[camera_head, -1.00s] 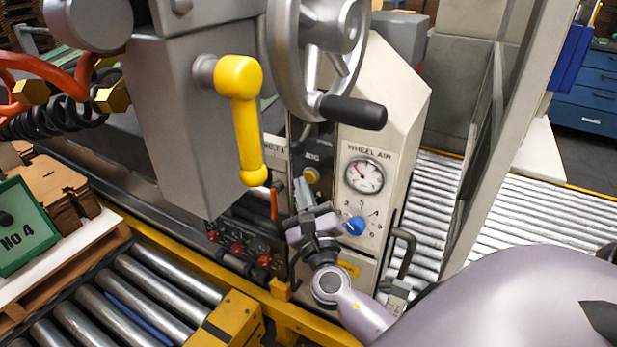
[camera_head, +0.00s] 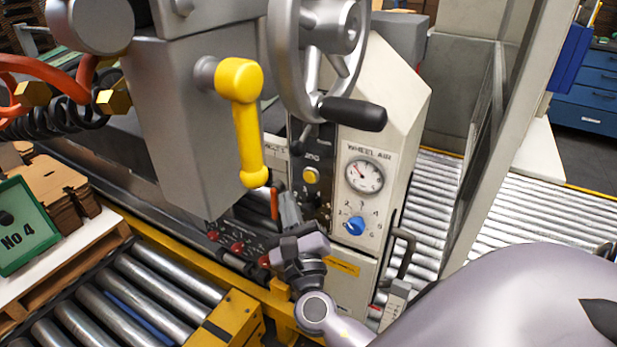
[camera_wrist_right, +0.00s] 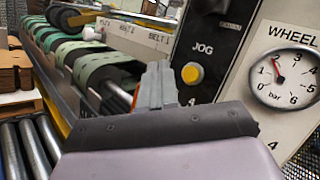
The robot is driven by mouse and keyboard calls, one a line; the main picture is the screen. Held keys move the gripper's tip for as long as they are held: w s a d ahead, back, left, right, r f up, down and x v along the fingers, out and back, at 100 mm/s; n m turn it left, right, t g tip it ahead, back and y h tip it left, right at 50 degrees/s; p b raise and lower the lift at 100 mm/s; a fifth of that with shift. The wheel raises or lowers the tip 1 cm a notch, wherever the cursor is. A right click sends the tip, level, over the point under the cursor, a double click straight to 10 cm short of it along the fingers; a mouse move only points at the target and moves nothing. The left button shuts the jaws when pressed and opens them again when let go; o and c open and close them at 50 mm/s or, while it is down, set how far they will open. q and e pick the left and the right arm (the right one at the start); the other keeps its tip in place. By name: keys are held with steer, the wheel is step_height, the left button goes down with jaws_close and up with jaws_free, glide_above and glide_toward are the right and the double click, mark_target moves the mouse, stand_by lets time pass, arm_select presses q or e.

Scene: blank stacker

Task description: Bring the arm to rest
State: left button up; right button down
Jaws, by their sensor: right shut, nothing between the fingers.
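My right gripper (camera_head: 287,208) is in the lower middle of the head view, in front of the machine's control panel. Its fingers are together and empty, pointing up and away. In the right wrist view the shut fingers (camera_wrist_right: 153,88) stand below and left of the yellow JOG button (camera_wrist_right: 192,73), apart from it as far as I can tell. My right arm (camera_head: 490,300) comes in from the lower right. My left gripper does not show.
The panel carries a gauge (camera_head: 364,176) and a blue knob (camera_head: 355,225). A handwheel with a black handle (camera_head: 352,113) and a yellow lever (camera_head: 247,130) hang above. Red buttons (camera_head: 237,247) lie left of the gripper. Rollers (camera_head: 140,290) fill the lower left.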

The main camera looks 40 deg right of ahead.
steer(key=shift+s+a, duration=0.1)
steer(key=shift+a, duration=0.1)
stand_by(0.4)
steer(key=s+a+f+m+g+y+p, duration=0.1)
steer(key=s+f+m+g+y, duration=0.2)
steer(key=f+m, duration=0.55)
steer(key=s+a+f+m+g+y+p, duration=0.1)
steer(key=s+a+f+m+g+y, duration=0.2)
steer(key=f+m, duration=0.5)
steer(key=s+a+f+m+g+y+p, duration=0.1)
steer(key=s+a+f+m+y, duration=0.1)
steer(key=s+m, duration=0.3)
steer(key=s+a+f+m+g+y+p, duration=0.1)
steer(key=s+m, duration=0.4)
steer(key=m, duration=0.7)
steer(key=shift+s+a+f+m+g+y, duration=0.35)
steer(key=shift+a+f+g+y, duration=0.25)
steer(key=shift+y, duration=0.4)
steer(key=shift+d+f, duration=0.1)
steer(key=shift+d, duration=0.05)
